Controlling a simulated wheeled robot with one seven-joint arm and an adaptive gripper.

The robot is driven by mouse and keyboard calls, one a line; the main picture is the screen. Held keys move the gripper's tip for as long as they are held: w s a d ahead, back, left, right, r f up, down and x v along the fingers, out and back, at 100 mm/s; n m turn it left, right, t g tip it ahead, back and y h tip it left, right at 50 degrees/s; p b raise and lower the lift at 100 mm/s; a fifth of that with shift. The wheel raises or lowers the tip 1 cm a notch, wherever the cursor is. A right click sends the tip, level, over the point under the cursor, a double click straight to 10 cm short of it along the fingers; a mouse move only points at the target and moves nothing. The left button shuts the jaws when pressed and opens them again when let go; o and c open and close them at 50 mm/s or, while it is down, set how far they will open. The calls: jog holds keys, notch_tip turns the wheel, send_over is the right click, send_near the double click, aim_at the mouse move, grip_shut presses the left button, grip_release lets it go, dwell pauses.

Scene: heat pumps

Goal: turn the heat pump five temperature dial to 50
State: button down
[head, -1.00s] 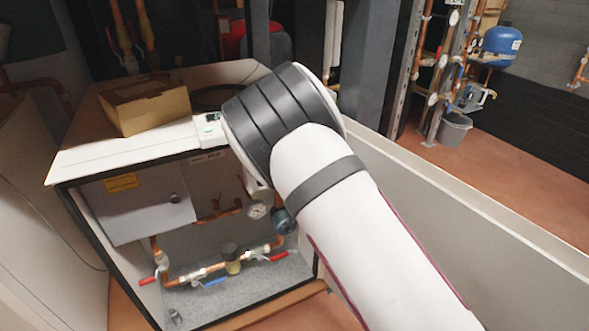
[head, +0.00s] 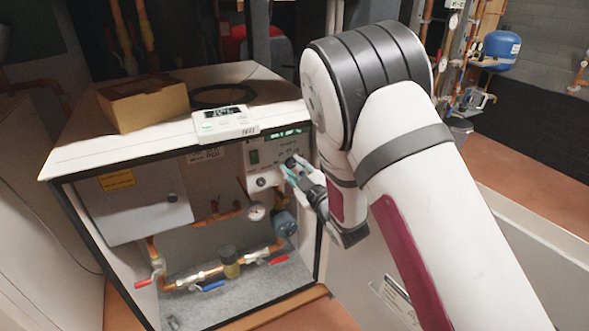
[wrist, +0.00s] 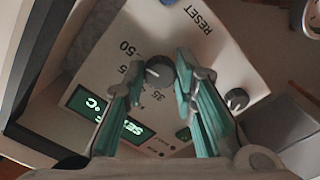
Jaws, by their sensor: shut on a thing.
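The temperature dial (wrist: 160,74) is a small dark round knob with a pale pointer mark on a light control panel. In the wrist view the printing is upside down, with "50" and "35" beside the dial. My gripper (wrist: 159,70) has its teal-padded fingertips on either side of the dial, shut on it. The pointer's exact reading is hard to tell. In the head view my gripper (head: 293,170) reaches the front of the control panel (head: 262,156) from the right. The fingers hide the dial there.
A second knob (wrist: 236,98) and a green-lit display (wrist: 92,103) are close to the fingers. A cardboard box (head: 143,103) and a white controller (head: 225,124) lie on the unit's top. Pipes and a gauge (head: 256,212) are below the panel.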

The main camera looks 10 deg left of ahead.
jog(key=c, duration=1.3)
grip_release()
jog(key=v, duration=1.2)
